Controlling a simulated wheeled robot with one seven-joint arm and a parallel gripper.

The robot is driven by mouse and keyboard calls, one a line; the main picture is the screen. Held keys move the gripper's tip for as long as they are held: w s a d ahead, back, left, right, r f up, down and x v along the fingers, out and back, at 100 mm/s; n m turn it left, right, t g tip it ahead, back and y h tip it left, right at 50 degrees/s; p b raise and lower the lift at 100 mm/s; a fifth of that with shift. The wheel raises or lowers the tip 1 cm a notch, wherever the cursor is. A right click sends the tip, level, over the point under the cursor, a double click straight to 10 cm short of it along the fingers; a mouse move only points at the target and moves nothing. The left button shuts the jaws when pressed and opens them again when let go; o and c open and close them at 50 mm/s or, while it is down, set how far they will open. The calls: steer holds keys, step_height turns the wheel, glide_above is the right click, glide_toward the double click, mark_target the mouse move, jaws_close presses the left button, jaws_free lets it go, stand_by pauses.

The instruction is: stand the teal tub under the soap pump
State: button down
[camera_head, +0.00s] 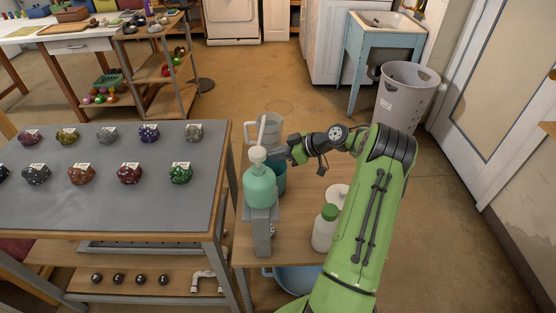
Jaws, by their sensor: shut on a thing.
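The soap pump (260,186) is a pale teal bottle with a white pump head, standing on a grey stand at the near left of a wooden table. The teal tub (279,177) is darker and sits just behind and to the right of the bottle, which hides much of it. My gripper (284,154) reaches in from the right and is shut on the tub at its upper edge. The fingertips are small and partly hidden. I cannot tell whether the tub touches the table.
A grey jug (264,129) stands behind the pump. A white bottle with a green cap (325,228) and a white round thing (338,194) stand nearer my arm. A grey-topped table (100,212) with labelled stones is at the left. Some wooden table surface (298,222) is bare.

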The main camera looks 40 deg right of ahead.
steer(key=shift+f, duration=0.45)
steer(key=c, duration=1.3)
jaws_free()
steer(key=shift+r, duration=0.1)
steer(key=shift+s+d+r, duration=0.15)
steer(key=shift+r, duration=0.15)
steer(key=p+v, duration=0.2)
steer(key=v, duration=0.9)
steer(key=shift+s+r, duration=0.1)
steer(key=shift+s, duration=0.1)
